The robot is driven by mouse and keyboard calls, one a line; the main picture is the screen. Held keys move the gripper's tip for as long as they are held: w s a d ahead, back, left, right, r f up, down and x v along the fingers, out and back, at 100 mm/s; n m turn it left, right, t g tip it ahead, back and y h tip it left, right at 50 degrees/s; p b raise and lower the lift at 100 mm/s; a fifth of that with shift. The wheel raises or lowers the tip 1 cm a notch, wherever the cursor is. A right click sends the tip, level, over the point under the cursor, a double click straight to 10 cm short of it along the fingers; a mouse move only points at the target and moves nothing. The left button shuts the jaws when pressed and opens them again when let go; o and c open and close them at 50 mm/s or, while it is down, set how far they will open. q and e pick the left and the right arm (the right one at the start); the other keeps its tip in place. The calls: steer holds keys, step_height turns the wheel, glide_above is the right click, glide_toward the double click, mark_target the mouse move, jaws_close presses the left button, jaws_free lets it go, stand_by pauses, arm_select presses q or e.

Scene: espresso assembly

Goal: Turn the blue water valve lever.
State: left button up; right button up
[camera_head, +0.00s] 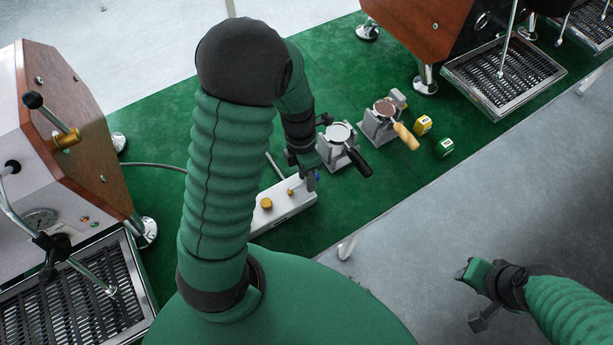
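A light grey valve box (289,208) with brass-yellow knobs stands on the green tabletop. A small blue part (317,174), which looks like the water valve lever, shows at the box's far right end, partly hidden by my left gripper. My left gripper (309,181) points down right beside this blue part. I cannot tell whether it touches the lever, or whether its fingers are open or shut. My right gripper (468,290) hangs over the grey floor at the lower right, away from the table.
A portafilter with a black handle (359,162) and one with a wooden handle (406,136) rest on stands right of the box. Yellow (422,125) and green (444,147) small containers sit beyond. Espresso machines stand at left (62,160) and upper right (432,40).

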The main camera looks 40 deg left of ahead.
arm_select(q)
steer(key=shift+a, duration=0.2)
jaws_close()
stand_by(1.2)
